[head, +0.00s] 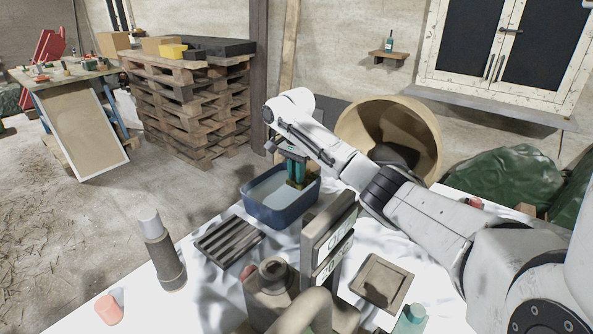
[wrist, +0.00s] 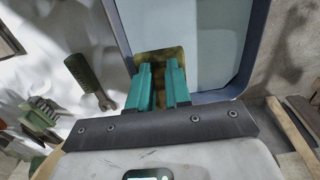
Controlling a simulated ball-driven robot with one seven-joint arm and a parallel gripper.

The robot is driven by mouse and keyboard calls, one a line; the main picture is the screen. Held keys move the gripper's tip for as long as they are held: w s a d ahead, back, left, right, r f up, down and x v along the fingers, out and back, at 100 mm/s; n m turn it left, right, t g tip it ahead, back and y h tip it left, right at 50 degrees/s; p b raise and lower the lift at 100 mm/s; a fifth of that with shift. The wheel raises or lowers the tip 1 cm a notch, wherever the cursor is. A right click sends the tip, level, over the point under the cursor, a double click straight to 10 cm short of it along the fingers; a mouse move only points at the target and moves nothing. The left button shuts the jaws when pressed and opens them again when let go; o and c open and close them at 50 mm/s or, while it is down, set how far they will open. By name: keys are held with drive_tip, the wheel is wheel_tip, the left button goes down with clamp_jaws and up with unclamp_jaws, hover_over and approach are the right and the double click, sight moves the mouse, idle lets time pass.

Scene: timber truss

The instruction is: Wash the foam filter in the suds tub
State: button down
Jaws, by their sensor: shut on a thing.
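The suds tub (head: 262,214) is a blue rectangular tub with pale liquid, standing on the white cloth. In the wrist view its blue rim (wrist: 254,50) runs down the right side. My gripper (head: 297,173) reaches down over the tub's right part, its teal fingers shut on the foam filter (head: 296,184). The foam filter is a small olive-brown block. In the wrist view it shows (wrist: 158,56) between and beyond the teal fingertips (wrist: 161,72), against the pale liquid. I cannot tell how deep it sits in the liquid.
A slatted rack (head: 228,241) lies in front of the tub, with a grey cylinder (head: 164,256) at its left. A grey machine (head: 276,290) with upright panels (head: 328,240) stands nearby. A wooden tray (head: 382,283) lies right. A large tan drum (head: 425,140) stands behind my arm.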

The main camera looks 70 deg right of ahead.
drive_tip(key=shift+f+b, duration=0.9)
drive_tip(key=shift+f, duration=2.65)
idle(3.0)
wheel_tip(320, 180, up, 10)
drive_tip(key=p, duration=1)
drive_tip(key=shift+p, duration=0.4)
drive_tip(key=shift+r+p, duration=0.4)
drive_tip(key=shift+r, duration=0.7)
